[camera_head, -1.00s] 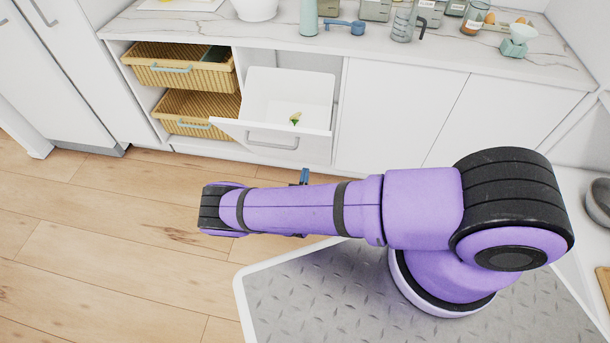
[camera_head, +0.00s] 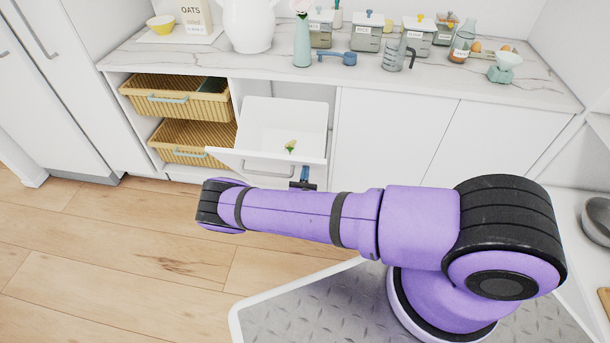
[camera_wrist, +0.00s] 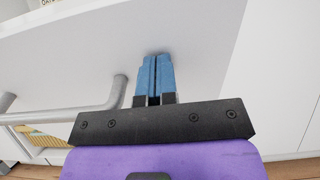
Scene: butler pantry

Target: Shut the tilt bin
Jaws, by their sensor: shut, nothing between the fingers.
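The tilt bin (camera_head: 232,158) stands tilted open in the counter front, with a white inner box and a small yellow-green scrap (camera_head: 291,146) inside. Its white front panel fills much of the wrist view (camera_wrist: 205,50). A grey bar handle (camera_wrist: 90,112) shows to the left of my fingers there. My gripper (camera_wrist: 155,60) has its blue fingers together and empty, with the tips at or very near the panel, right of the handle; I cannot tell if they touch. In the head view my gripper (camera_head: 305,172) shows in front of the panel's right part, and my arm hides some of what is below.
Two wicker baskets (camera_head: 182,105) sit in open shelves left of the bin. Closed white cabinet doors (camera_head: 385,135) are to the right. The countertop (camera_head: 270,66) above holds a pitcher, vase and canisters. Wood floor (camera_head: 90,240) is clear at left.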

